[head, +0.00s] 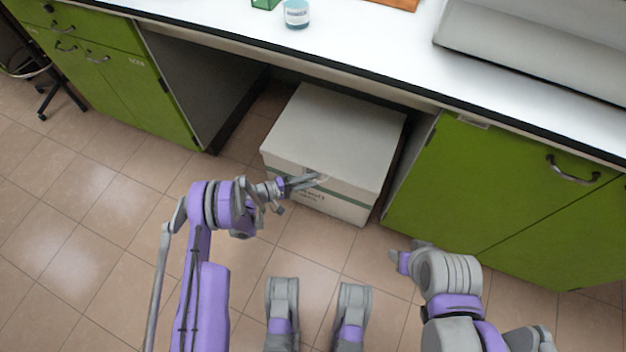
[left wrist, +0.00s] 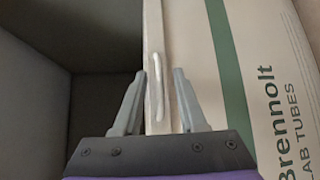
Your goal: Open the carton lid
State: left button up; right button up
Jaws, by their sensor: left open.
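The carton (head: 345,135) is a pale box with its lid closed, on the floor in the gap under the bench. Its front side carries a green stripe and lettering. My left gripper (head: 317,178) is at the front edge of the lid, near the middle. In the left wrist view the open fingers (left wrist: 157,85) stand on either side of the lid edge, and a pale handle-like strip (left wrist: 158,78) lies between and beyond them. The printed carton side (left wrist: 258,95) shows to the right there. I cannot tell whether the fingers touch the carton. My right arm is at the lower right; its fingertips are not clear.
Green cabinets stand left (head: 110,75) and right (head: 490,195) of the gap. The white bench top (head: 370,45) overhangs the carton's back, with a small labelled jar (head: 297,14) on it. The tiled floor (head: 120,235) in front is free.

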pick_arm(q)
jog(key=shift+w+d+f, duration=0.1)
jog(key=shift+w+d, duration=0.1)
jog(key=shift+d, duration=0.25)
jog(key=shift+c, duration=0.2)
grip_shut()
dwell(1.0)
